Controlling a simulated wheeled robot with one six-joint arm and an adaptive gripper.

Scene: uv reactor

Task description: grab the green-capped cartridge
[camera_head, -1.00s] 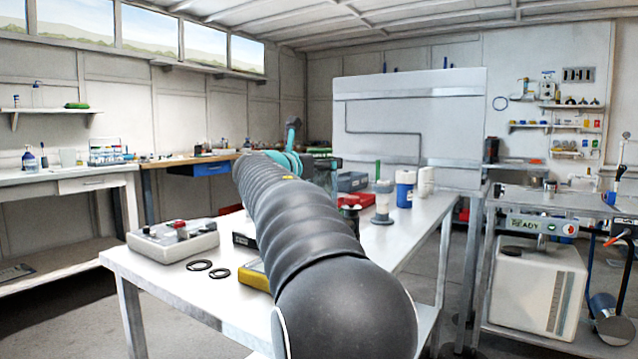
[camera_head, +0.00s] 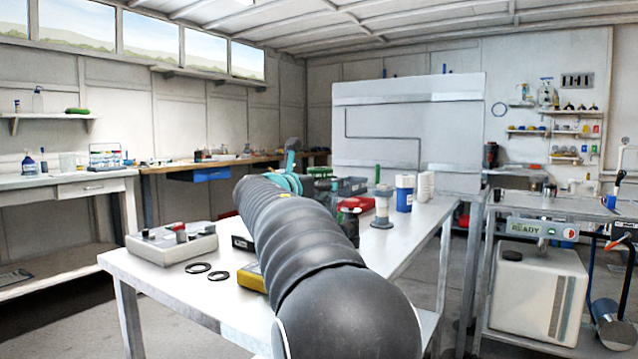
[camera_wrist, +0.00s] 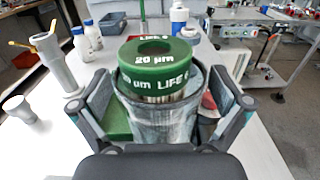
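The green-capped cartridge (camera_wrist: 158,68) stands in the middle of the wrist view. Its green ring-shaped cap has a dark centre hole and white "20 µm" lettering. Its lower body sits within a greyish, see-through-looking cylinder (camera_wrist: 160,118); my gripper's palm hides the bottom. My gripper (camera_wrist: 164,104) is open, with one dark finger at each side of the cylinder. Slim gaps seem to show beside the fingers, and I cannot tell for sure whether either one touches. In the head view my arm covers most of this spot, and I cannot make out the cartridge there.
On the metal table (camera_head: 150,272) are a grey control box (camera_head: 172,242), two black rings (camera_head: 208,271), a yellow item (camera_head: 251,277) and a blue-white canister (camera_head: 404,193).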

